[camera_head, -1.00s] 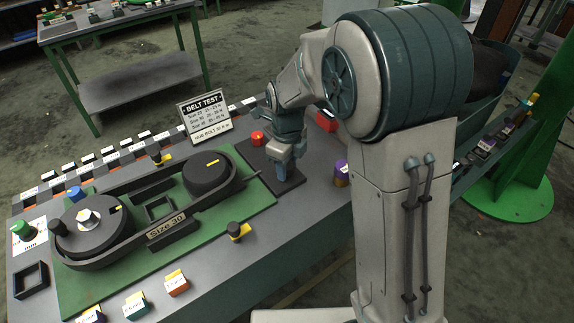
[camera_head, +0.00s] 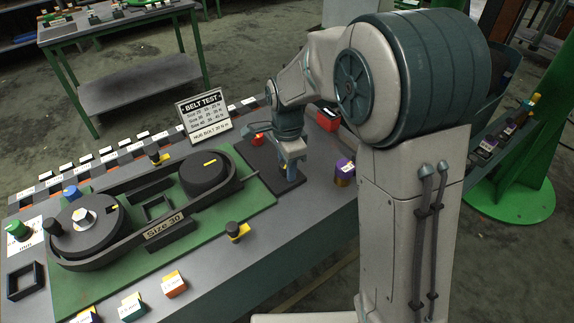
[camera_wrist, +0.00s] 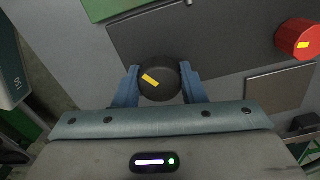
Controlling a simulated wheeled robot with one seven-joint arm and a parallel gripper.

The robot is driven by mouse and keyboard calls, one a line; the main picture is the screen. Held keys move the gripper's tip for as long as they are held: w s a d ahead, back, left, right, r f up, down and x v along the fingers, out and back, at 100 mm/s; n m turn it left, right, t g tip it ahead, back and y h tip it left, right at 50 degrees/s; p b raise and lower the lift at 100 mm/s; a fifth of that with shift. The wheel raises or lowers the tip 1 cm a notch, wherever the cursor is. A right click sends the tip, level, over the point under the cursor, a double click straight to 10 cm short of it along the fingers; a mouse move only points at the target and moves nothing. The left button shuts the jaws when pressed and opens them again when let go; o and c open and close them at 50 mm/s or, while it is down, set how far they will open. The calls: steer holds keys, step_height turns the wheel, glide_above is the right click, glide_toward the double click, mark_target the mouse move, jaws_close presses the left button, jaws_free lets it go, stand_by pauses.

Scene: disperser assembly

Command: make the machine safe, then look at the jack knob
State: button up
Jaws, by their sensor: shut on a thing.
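My gripper (camera_head: 291,176) is over the dark plate (camera_head: 262,160) at the right end of the green board. In the wrist view, my gripper's (camera_wrist: 160,88) two blue fingers are shut on a round black knob (camera_wrist: 162,90) with a yellow mark, one finger on each side. In the head view the gripper mostly hides this knob. I cannot tell from a label whether it is the jack knob. A red knob (camera_wrist: 299,39) with a yellow mark stands apart at the right of the wrist view; it also shows in the head view (camera_head: 257,140).
The belt rig has a black pulley (camera_head: 205,175) and a "Size 30" plate (camera_head: 164,227). A "BELT TEST" sign (camera_head: 205,113) stands behind. A purple block (camera_head: 344,174) and a red box (camera_head: 328,117) are right of my gripper. Colored blocks line the front edge.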

steer(key=n, duration=0.4)
steer(key=shift+n+b, duration=0.3)
steer(key=n, duration=0.3)
steer(key=shift+n, duration=0.4)
steer(key=n, duration=0.7)
steer(key=shift+r+b, duration=0.1)
steer(key=shift+b, duration=0.2)
steer(key=n, duration=0.6)
steer(key=shift+n, duration=0.3)
steer(key=n+p, duration=0.1)
steer(key=n, duration=0.4)
steer(key=shift+n+p, duration=0.3)
steer(key=shift+n, duration=0.1)
steer(key=o, duration=1)
